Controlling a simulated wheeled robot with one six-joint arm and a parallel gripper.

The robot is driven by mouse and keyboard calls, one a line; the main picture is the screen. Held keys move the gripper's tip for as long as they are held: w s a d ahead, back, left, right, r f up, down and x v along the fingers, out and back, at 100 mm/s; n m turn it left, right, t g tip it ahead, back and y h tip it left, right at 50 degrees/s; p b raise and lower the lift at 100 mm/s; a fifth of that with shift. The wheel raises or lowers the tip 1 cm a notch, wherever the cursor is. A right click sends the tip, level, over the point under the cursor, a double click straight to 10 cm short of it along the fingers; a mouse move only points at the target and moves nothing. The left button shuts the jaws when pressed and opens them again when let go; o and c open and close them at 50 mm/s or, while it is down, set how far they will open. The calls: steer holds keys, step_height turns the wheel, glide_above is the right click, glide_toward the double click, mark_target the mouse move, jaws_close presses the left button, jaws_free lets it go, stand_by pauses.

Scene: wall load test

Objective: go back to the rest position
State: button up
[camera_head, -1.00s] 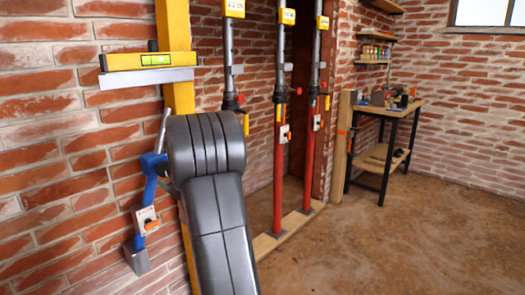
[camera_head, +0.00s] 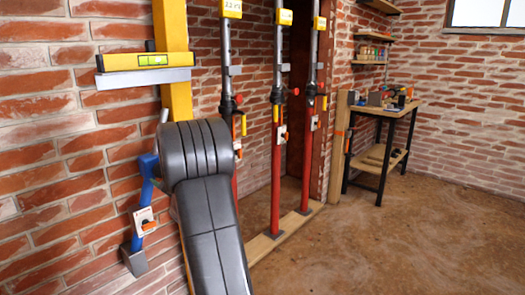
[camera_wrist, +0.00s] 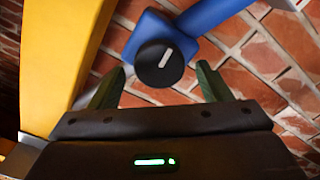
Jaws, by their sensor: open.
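My gripper (camera_wrist: 160,88) shows in the wrist view with its two dark green fingers apart. A round black knob (camera_wrist: 159,63) with a white mark, on a blue part (camera_wrist: 190,25), appears between and beyond the fingertips; I cannot tell whether they touch it. In the head view my dark grey arm covers the gripper. The blue device (camera_head: 145,195) hangs at the brick wall just left of my arm, with a white and orange piece on it and a grey block at its lower end.
A yellow post (camera_head: 174,40) stands behind my arm, with a yellow spirit level (camera_head: 150,61) on a ledge. Red and grey props (camera_head: 276,150) stand to the right on a wooden sill. A workbench (camera_head: 385,112) stands further back. The floor (camera_head: 400,235) at right is clear.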

steer(key=s+d+m+p, duration=0.7)
steer(key=s+d+p, duration=0.1)
steer(key=d+p, duration=0.1)
steer(key=shift+d+m+p, duration=0.25)
steer(key=shift+m+p, duration=0.05)
steer(key=shift+p, duration=0.55)
stand_by(1.8)
steer(key=shift+s+r, duration=0.1)
